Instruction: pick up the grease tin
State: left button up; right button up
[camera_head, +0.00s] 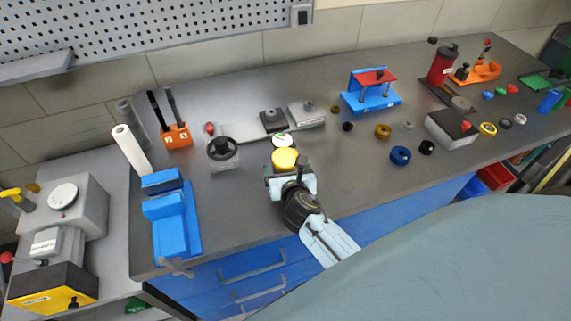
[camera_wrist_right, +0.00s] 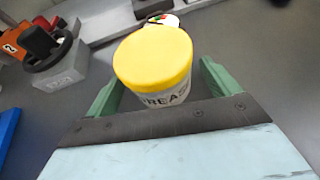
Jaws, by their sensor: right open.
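The grease tin (camera_head: 285,159) has a yellow lid and stands upright on the dark grey bench top. In the right wrist view the tin (camera_wrist_right: 153,60) shows its yellow lid and a pale side with part of the word "GREASE". My right gripper (camera_head: 283,174) is at the tin from the front. In the wrist view the green fingers of the right gripper (camera_wrist_right: 160,82) are spread, one on each side of the tin, with gaps visible beside it. The lower side of the tin is partly hidden by the gripper's palm. My left gripper is not in view.
A white disc (camera_head: 282,140) lies just behind the tin. A grey block with a black handwheel (camera_head: 223,152) stands to its left, and a blue vice-like block (camera_head: 170,222) farther left. A blue and red press (camera_head: 372,90) stands back right.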

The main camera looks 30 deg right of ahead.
jog(key=shift+w+d+f, duration=0.1)
jog(key=shift+w+f, duration=0.05)
jog(key=shift+w, duration=0.15)
jog(key=shift+c, duration=0.2)
jog(key=c, duration=1.2)
